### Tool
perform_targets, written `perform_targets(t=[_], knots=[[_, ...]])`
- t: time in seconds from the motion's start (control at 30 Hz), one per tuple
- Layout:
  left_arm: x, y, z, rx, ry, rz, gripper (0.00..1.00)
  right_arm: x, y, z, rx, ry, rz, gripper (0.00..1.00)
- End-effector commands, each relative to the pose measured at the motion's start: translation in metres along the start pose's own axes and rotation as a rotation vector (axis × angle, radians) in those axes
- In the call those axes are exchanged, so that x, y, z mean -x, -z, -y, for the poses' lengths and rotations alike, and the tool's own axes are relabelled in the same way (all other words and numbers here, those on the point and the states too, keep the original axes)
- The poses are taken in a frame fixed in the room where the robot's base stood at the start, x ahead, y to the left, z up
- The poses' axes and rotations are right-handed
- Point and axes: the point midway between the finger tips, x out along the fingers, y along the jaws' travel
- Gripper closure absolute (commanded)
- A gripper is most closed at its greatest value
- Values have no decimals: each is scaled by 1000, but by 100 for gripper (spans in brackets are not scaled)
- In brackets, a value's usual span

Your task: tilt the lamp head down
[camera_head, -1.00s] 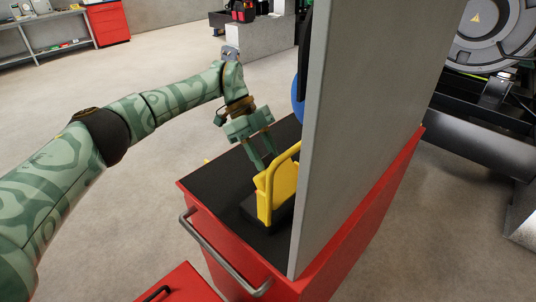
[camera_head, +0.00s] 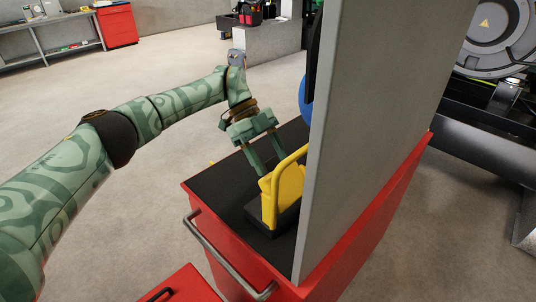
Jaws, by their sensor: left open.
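The yellow lamp head (camera_head: 286,196) with its yellow tube handle stands upright on a dark base on the black top of the red cart (camera_head: 239,254). It is close to the grey upright panel. My left gripper (camera_head: 270,170) is just behind the lamp and points down towards it. Its two fingers are apart, with the tips near the lamp's upper left edge. I cannot tell whether a finger touches the lamp. My right gripper is not in view.
The grey panel (camera_head: 375,130) rises along the cart's right side and hides what is behind it. A blue round thing (camera_head: 305,97) shows at the panel's left edge. A grey handle bar (camera_head: 225,262) runs along the cart's front. The black cart top left of the lamp is mostly free.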

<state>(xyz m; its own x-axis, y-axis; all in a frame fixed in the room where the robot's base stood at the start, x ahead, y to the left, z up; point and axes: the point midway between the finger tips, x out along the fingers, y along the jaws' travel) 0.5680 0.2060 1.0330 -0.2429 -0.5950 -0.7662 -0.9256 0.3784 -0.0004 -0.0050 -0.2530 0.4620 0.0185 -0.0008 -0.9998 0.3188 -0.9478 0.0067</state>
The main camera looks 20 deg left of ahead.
Motion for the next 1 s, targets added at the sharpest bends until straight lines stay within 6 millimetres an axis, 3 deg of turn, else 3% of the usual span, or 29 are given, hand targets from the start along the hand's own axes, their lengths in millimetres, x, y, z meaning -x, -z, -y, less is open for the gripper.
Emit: perform_targets(t=[0.17,0.53,0.8,1.0], knots=[[14,0,1,1,3,2,42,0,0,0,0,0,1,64],[96,-2,2,4,4,3,42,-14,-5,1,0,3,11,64],[118,-2,1,1,1,0,42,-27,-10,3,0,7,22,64],[121,0,0,1,2,0,42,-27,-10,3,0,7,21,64]])
